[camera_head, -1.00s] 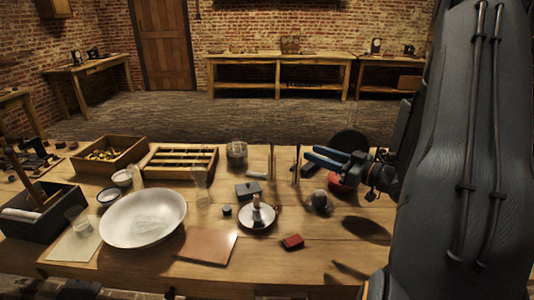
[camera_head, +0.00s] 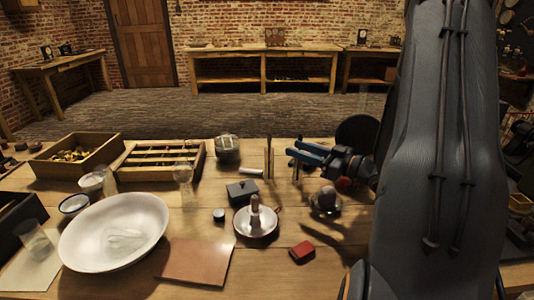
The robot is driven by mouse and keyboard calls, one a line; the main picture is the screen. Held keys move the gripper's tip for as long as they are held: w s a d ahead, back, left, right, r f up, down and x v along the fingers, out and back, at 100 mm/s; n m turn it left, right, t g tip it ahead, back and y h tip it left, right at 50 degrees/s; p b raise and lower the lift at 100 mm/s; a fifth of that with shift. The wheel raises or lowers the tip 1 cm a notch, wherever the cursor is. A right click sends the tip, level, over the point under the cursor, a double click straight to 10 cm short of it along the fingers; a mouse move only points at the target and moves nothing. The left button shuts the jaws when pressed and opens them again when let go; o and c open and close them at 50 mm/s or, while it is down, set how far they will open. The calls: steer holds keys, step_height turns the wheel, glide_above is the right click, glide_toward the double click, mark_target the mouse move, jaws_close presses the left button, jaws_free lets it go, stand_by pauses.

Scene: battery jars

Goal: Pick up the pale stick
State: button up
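A short pale stick (camera_head: 251,171) lies on the table near its back middle, beside a thin upright rod. My gripper (camera_head: 297,155), with blue fingers, points left from the right side, to the right of the stick and apart from it. Its two fingers show a gap between them and nothing is seen held. The gripper is small in view, so its height above the table is hard to judge.
Thin upright rods (camera_head: 269,158) stand between the stick and my gripper. A dark box (camera_head: 242,190), a metal dish (camera_head: 256,223), a glass jar (camera_head: 228,148) and a slatted wooden tray (camera_head: 126,172) are nearby. A large white bowl (camera_head: 80,250) stands front left; a red block (camera_head: 302,251) lies front right.

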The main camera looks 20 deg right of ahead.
mark_target(269, 145)
steer(key=p+x, duration=0.3)
steer(key=x, duration=0.8)
steer(key=shift+w+a+r, duration=0.1)
steer(key=shift+w+r, duration=0.05)
steer(key=shift+w, duration=0.05)
jaws_close()
